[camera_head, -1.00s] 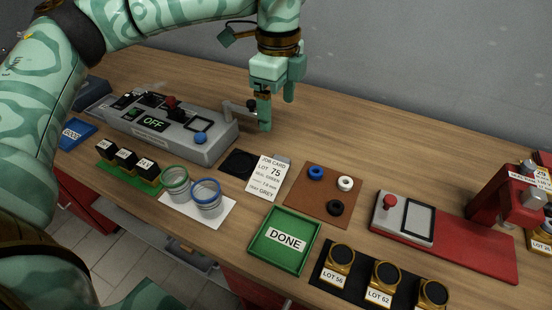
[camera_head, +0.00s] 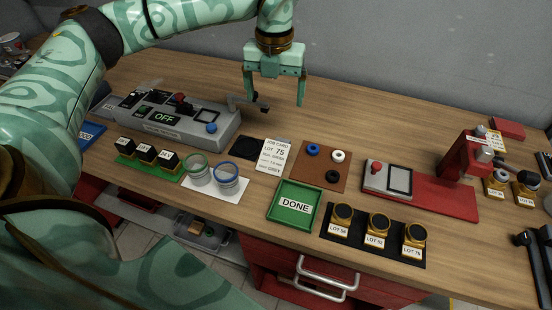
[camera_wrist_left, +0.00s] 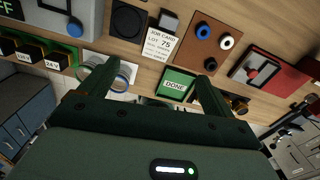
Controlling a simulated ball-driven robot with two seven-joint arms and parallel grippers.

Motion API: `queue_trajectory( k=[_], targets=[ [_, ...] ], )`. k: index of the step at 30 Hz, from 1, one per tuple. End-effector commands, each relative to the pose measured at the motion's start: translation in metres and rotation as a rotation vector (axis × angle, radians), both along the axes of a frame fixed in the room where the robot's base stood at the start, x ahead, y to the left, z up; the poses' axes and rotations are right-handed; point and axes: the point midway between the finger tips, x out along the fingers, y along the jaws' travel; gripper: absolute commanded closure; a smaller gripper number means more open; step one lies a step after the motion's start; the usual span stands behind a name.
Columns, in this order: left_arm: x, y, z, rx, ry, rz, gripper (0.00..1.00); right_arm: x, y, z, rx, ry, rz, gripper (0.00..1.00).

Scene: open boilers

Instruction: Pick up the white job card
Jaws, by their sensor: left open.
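The white job card (camera_head: 273,156), printed with LOT 75, stands on the wooden table between a black square pad and a brown mat. It leans on a small grey holder at its top edge. It also shows in the left wrist view (camera_wrist_left: 159,44), above and between the fingers. My left gripper (camera_head: 273,102) is open and empty, fingers pointing down, above the table behind the card and apart from it. It also shows in the left wrist view (camera_wrist_left: 155,82). My right gripper is not in view.
A grey control box (camera_head: 173,124) reading OFF stands left of the card. The brown mat (camera_head: 321,175) holds blue, white and black rings. A green DONE tray (camera_head: 293,206) lies in front. A red press (camera_head: 440,188) stands at right. Bare table lies behind the card.

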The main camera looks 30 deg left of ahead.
Motion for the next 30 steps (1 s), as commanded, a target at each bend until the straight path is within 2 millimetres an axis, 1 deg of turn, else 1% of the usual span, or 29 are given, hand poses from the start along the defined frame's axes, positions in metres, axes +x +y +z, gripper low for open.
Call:
queue_trajectory(
  k=[1,4,5,8,12,15,18,23,26,30],
  targets=[
    [0.001,0.000,-0.001,0.001,-0.003,-0.051,0.11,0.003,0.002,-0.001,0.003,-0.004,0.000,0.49],
    [0.001,0.000,-0.007,0.002,-0.002,-0.109,0.11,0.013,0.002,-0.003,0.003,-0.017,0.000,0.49],
    [0.001,0.000,-0.012,0.001,-0.001,-0.115,0.11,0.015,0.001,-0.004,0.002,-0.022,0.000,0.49],
    [0.000,0.000,-0.034,0.001,0.002,-0.117,0.11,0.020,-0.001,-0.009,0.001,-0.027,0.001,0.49],
    [0.000,0.000,-0.071,0.000,0.003,-0.115,0.11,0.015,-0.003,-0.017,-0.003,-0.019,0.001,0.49],
    [0.000,-0.001,-0.091,0.001,0.001,-0.114,0.11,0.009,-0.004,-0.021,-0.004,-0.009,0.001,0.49],
    [0.001,-0.001,-0.105,0.000,-0.001,-0.115,0.11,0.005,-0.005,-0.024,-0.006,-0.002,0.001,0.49],
    [0.001,-0.001,-0.114,0.001,-0.002,-0.114,0.11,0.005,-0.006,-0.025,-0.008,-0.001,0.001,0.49],
    [0.000,-0.002,-0.123,0.000,-0.001,-0.113,0.11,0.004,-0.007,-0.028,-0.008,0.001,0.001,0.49],
    [-0.002,-0.005,-0.148,0.000,0.001,-0.114,0.11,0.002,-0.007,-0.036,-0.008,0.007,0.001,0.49]
  ],
)
